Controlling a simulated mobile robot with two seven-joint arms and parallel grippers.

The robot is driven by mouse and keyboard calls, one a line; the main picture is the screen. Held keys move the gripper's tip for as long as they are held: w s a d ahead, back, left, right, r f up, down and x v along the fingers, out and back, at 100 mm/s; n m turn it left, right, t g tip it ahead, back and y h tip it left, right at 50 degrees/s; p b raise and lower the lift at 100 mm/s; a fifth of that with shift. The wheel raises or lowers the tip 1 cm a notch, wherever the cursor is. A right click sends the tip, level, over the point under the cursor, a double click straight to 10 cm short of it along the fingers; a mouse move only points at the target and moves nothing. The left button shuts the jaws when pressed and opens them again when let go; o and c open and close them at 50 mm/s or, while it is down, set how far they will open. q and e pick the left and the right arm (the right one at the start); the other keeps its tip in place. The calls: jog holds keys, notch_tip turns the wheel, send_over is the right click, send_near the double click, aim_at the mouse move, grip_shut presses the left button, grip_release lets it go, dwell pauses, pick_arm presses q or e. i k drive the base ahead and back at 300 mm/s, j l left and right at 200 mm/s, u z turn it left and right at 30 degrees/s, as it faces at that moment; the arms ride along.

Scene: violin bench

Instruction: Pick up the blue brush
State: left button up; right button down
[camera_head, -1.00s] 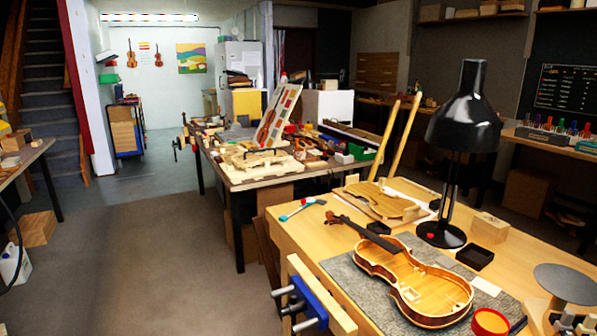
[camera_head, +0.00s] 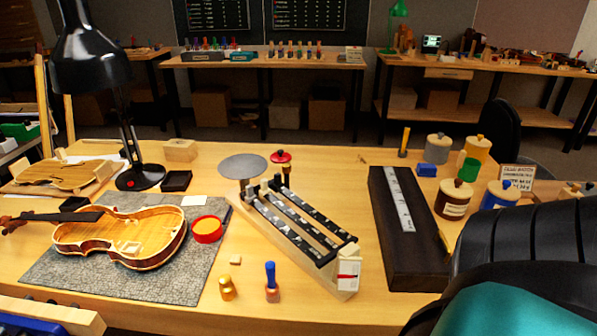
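A small item with an upright blue handle (camera_head: 270,274) and a copper-coloured base (camera_head: 272,293) stands near the front edge of the bench (camera_head: 320,310) in the head view. It looks like the blue brush, but its bristles cannot be made out. A short brass-coloured piece (camera_head: 227,289) stands just left of it. Neither of my grippers is in view. A large dark and teal part of my own body fills the lower right corner.
An open violin body (camera_head: 120,238) lies on a grey mat (camera_head: 75,283) at left, with a red tub (camera_head: 207,230) beside it. A dark board (camera_head: 405,245) and several jars are at right. A black lamp (camera_head: 140,177) stands back left.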

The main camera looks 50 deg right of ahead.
aim_at(271, 287)
jog(key=l+z, duration=0.1)
jog(key=z, duration=1.15)
